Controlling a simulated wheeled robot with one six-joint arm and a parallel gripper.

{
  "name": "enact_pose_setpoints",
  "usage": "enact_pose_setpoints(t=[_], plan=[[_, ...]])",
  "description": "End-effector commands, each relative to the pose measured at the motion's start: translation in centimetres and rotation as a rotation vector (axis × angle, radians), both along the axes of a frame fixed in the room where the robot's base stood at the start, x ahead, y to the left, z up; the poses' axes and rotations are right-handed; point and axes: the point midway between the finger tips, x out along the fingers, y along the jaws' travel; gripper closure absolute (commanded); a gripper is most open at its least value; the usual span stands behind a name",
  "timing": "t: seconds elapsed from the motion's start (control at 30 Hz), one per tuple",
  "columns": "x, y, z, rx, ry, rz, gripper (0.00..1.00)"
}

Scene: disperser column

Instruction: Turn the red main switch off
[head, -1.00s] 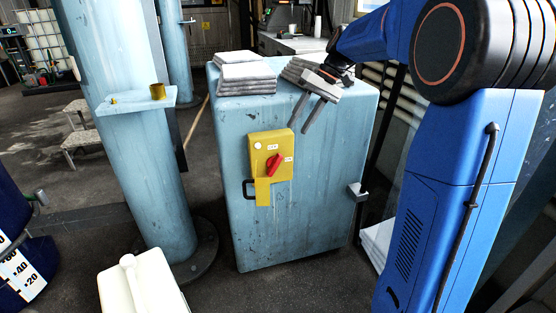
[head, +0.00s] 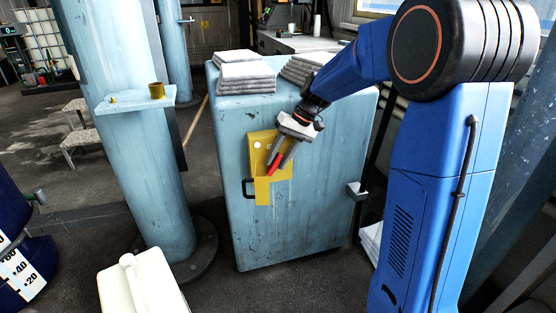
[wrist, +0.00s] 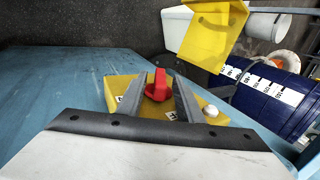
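The red switch handle (head: 273,164) sits on a yellow box (head: 256,150) on the front of a pale blue cabinet (head: 310,215). My gripper (head: 278,165) is in front of the box and partly hides the handle. In the wrist view the red handle (wrist: 158,86) shows between the two grey fingers of my gripper (wrist: 160,80). The fingers are apart, one on each side of the handle, with a narrow gap visible. Contact cannot be told. A white round button (wrist: 210,110) is beside the right finger.
A yellow plate (head: 262,190) extends below the box, next to a black handle (head: 248,188). Folded grey stacks (head: 245,72) lie on the cabinet. A blue column (head: 150,190) with a small shelf stands left, and a white canister (head: 140,285) in front.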

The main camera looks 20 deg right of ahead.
Motion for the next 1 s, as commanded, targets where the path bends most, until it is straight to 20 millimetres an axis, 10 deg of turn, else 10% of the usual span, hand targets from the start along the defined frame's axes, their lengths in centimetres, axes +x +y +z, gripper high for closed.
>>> enact_pose_setpoints(t=[0.3, 0.43, 1.0], plan=[[0.00, 0.09, -0.17, 0.000, 0.000, 0.000, 0.70], [0.00, 0.09, -0.16, 0.000, 0.000, 0.000, 1.00], [0.00, 0.61, 0.03, -0.152, -0.002, 0.005, 1.00]])
